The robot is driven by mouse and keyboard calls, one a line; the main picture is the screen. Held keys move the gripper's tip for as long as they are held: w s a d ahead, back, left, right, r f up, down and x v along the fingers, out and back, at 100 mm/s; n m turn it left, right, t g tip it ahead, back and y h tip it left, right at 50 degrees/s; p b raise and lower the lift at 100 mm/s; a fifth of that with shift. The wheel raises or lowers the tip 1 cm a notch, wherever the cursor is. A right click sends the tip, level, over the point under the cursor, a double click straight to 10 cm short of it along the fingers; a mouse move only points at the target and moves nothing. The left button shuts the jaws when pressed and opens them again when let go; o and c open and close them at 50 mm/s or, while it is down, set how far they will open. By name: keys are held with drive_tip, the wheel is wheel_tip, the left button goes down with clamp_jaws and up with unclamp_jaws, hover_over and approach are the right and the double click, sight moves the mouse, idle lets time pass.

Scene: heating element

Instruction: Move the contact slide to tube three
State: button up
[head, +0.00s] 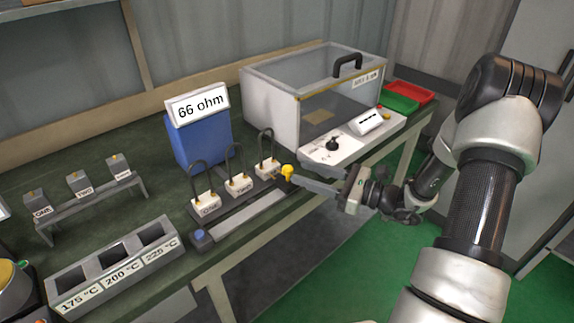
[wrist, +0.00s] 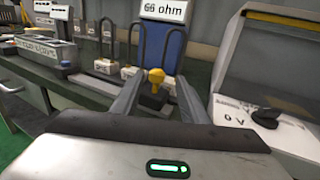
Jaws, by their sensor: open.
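The contact slide appears as a yellow knob (head: 287,170) at the right end of the grey rail (head: 238,218), beside the third tube (head: 267,150). In the wrist view, the yellow knob (wrist: 156,77) stands on a dark block between my fingertips. My gripper (head: 292,180) reaches in from the right; it is open in the wrist view (wrist: 158,84), with a finger on each side of the knob. Contact with the knob cannot be told. Tube one (head: 204,186) and tube two (head: 237,168) stand left of tube three, each a black loop on a white block.
A blue meter (head: 201,140) reading 66 ohm stands behind the tubes. A blue-topped block (head: 202,238) sits at the rail's left end. A clear-lidded box (head: 310,90) with a control panel (head: 345,138) is to the right. A three-well block (head: 112,263) is front left.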

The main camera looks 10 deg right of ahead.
drive_tip(key=v, duration=0.8)
drive_tip(key=shift+p, duration=0.3)
